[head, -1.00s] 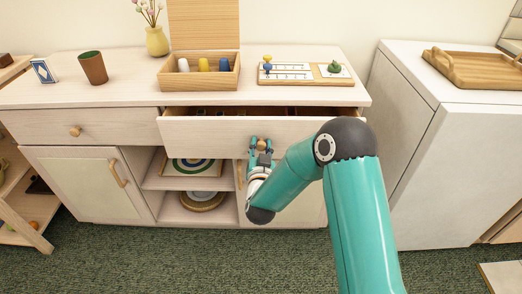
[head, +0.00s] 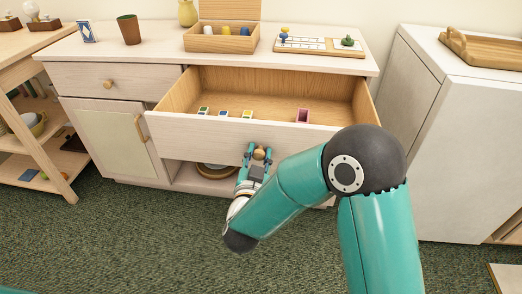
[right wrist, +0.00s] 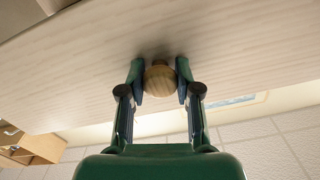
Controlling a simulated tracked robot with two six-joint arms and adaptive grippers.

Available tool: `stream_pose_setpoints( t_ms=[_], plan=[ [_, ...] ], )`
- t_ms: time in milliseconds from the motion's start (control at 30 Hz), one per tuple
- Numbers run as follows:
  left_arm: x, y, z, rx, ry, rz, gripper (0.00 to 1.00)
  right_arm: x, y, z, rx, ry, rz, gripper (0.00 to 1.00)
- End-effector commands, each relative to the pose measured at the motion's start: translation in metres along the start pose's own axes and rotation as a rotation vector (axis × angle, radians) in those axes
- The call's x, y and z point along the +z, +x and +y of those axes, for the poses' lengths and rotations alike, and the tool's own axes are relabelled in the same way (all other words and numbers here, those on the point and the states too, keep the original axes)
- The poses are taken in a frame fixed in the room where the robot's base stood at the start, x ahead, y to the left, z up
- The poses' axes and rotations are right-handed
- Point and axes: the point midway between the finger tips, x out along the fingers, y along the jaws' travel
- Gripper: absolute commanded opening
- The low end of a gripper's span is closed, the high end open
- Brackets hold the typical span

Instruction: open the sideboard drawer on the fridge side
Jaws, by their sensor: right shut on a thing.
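The sideboard (head: 160,48) has two drawers side by side. The drawer on the fridge side (head: 200,136) is pulled well out, and its wooden inside shows. My left gripper is not in view.
The pale fridge (head: 440,130) stands to the right with a wooden tray (head: 485,50) on top. A brown cup (head: 129,29), an open wooden box (head: 215,43) and a board (head: 320,47) stand on the sideboard top. A shelf unit (head: 20,75) is at the left. Green carpet is clear in front.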

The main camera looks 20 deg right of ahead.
Motion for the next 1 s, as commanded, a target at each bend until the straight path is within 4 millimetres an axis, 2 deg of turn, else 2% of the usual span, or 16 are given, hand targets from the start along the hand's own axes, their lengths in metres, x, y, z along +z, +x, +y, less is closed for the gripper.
stream_pose_setpoints(
  t_ms=[500, 533, 667, 1000],
  plan=[
    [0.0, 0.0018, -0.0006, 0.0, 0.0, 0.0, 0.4, 0.0012, -0.0089, -0.0046, -0.002, -0.002, 0.0, 0.0],
    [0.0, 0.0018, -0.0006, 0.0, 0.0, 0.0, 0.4, 0.0015, -0.0091, -0.0048, -0.003, -0.003, -0.001, 0.38],
    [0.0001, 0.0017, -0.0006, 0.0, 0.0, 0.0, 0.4, 0.0019, -0.0085, -0.006, -0.005, -0.002, -0.002, 0.59],
    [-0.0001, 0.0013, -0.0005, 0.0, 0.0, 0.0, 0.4, 0.0021, -0.0091, -0.0077, -0.009, 0.0, -0.002, 0.59]
  ],
)
